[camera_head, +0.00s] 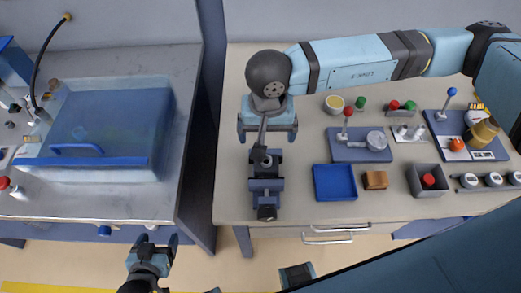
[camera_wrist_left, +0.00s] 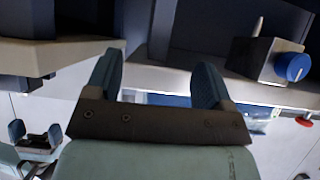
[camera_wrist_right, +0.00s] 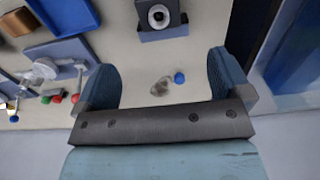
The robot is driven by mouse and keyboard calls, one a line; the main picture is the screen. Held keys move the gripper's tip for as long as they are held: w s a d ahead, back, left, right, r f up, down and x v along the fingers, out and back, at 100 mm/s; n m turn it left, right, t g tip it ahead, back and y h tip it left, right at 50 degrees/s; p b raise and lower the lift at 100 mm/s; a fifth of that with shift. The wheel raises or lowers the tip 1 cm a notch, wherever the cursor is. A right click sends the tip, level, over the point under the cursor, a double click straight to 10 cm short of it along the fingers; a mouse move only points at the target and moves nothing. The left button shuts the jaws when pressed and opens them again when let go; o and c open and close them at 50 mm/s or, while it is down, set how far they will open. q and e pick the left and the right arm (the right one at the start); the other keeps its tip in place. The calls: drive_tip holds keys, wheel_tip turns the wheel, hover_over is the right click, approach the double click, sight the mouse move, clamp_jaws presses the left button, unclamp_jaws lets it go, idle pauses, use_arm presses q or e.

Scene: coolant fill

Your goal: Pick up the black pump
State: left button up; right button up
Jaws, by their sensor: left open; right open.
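A dark, mostly black device (camera_head: 262,157), which looks like the black pump, stands at the left end of the beige bench, by a blue-grey block. My right gripper (camera_head: 267,126) is open over the bench, just behind the device in the head view. Its fingers (camera_wrist_right: 163,80) hold nothing. My left gripper (camera_head: 152,250) is open and empty in front of the left counter; its spread fingers (camera_wrist_left: 165,75) show in the left wrist view.
A blue tray (camera_head: 335,197), a brown block (camera_head: 375,180), a grey bin (camera_head: 416,185) and a blue-grey plate with a red-knobbed lever (camera_head: 349,140) lie to the right. A translucent blue box (camera_head: 120,110) is on the left counter. A dark upright panel (camera_head: 200,190) separates the two surfaces.

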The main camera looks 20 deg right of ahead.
sight(266, 162)
drive_tip(key=f, duration=0.2)
drive_tip(key=f+p, duration=0.1)
drive_tip(key=f, duration=0.5)
drive_tip(key=shift+s, duration=0.25)
drive_tip(key=shift+f+p, duration=0.45)
drive_tip(key=shift+f, duration=0.05)
wheel_tip(266, 162, down, 4)
drive_tip(key=shift+s+r+p, duration=0.1)
drive_tip(key=shift+r+p, duration=0.1)
drive_tip(key=shift+p, duration=0.45)
drive_tip(key=shift+f, duration=0.5)
drive_tip(key=c, duration=0.4)
use_arm(q)
drive_tip(key=shift+s+r, duration=0.35)
drive_tip(key=shift+r, duration=0.3)
drive_tip(key=shift+s+r, duration=0.3)
drive_tip(key=shift+r, duration=0.3)
use_arm(e)
drive_tip(key=c, duration=0.7)
